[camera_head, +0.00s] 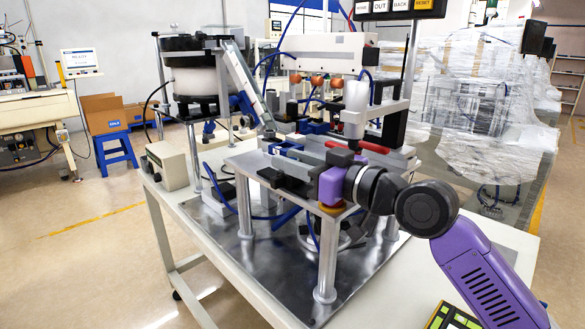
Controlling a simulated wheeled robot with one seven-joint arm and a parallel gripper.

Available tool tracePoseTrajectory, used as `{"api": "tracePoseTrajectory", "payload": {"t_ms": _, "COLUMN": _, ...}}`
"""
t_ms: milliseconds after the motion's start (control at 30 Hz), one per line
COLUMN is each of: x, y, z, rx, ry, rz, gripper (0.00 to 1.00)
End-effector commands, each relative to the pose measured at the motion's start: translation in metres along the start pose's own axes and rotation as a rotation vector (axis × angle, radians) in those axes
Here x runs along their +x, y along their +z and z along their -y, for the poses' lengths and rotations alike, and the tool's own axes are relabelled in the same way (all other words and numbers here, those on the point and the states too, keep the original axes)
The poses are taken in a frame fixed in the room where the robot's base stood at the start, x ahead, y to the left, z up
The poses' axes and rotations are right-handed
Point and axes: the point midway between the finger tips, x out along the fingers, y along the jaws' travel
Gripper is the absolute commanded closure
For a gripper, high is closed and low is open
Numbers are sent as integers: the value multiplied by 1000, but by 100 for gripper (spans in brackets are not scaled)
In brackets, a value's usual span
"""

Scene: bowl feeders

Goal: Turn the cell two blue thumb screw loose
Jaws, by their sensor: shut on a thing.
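My gripper (340,157) is at the front of the bowl feeder station, low against the metal fixture on its raised plate. Its purple hand and dark wrist cover most of the fingers. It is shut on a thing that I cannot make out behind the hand. Blue parts (313,128) show on the fixture just behind the gripper. More blue parts (243,103) sit beside the sloping feed track to the left. They are too small to tell which one is the cell two blue thumb screw.
A bowl feeder (195,75) stands at the back left, with a grey control box (168,165) below it. Metal posts (327,255) hold the raised plate.

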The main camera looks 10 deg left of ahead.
Motion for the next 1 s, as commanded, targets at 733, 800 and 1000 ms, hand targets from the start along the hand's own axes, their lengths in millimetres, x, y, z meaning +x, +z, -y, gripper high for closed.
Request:
{"api": "tracePoseTrajectory", "payload": {"t_ms": 733, "x": 0, "y": 2, "z": 0, "rx": 1, "ry": -1, "rz": 3, "gripper": 50}}
{"api": "tracePoseTrajectory", "payload": {"t_ms": 800, "x": -1, "y": 1, "z": 0, "rx": 1, "ry": -1, "rz": 3, "gripper": 50}}
{"api": "tracePoseTrajectory", "payload": {"t_ms": 1000, "x": -24, "y": 2, "z": -1, "rx": 3, "ry": 1, "rz": 1, "gripper": 50}}
